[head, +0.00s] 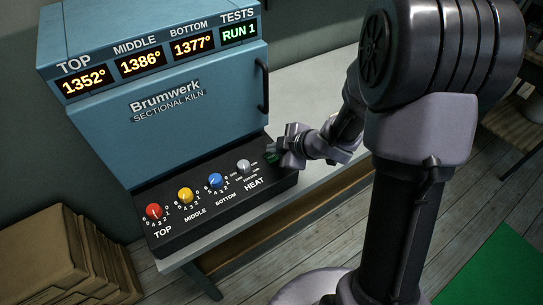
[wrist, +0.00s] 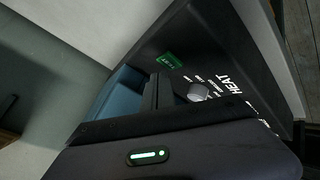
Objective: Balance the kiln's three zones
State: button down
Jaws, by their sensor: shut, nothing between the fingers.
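The blue Brumwerk sectional kiln (head: 200,130) stands on a pale bench. Its displays read TOP 1352° (head: 84,81), MIDDLE 1386° (head: 139,62), BOTTOM 1377° (head: 193,45) and TESTS RUN 1 (head: 238,31). The black panel carries a red TOP knob (head: 153,211), a yellow MIDDLE knob (head: 185,195), a blue BOTTOM knob (head: 215,181) and a grey HEAT knob (head: 243,165). A green button (head: 271,157) is at the panel's right end; it also shows in the wrist view (wrist: 170,60). My gripper (head: 275,150) is shut and empty beside this button; contact cannot be told.
The kiln door has a dark handle (head: 263,87) on its right side. Bare bench top (head: 310,90) lies right of the kiln. Stacked brown boxes or boards (head: 50,260) stand at the lower left. A green mat (head: 500,270) lies at the lower right.

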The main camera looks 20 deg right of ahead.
aim_at(274, 159)
jog(key=shift+f+b, duration=0.3)
jog(key=shift+f, duration=0.15)
jog(key=shift+f+b, duration=0.3)
jog(key=shift+f, duration=0.05)
dwell(0.5)
dwell(0.4)
jog(key=shift+r+p, duration=0.8)
jog(key=shift+p, duration=0.05)
notch_tip(274, 159, up, 5)
jog(key=p, duration=0.5)
jog(key=shift+r, duration=0.1)
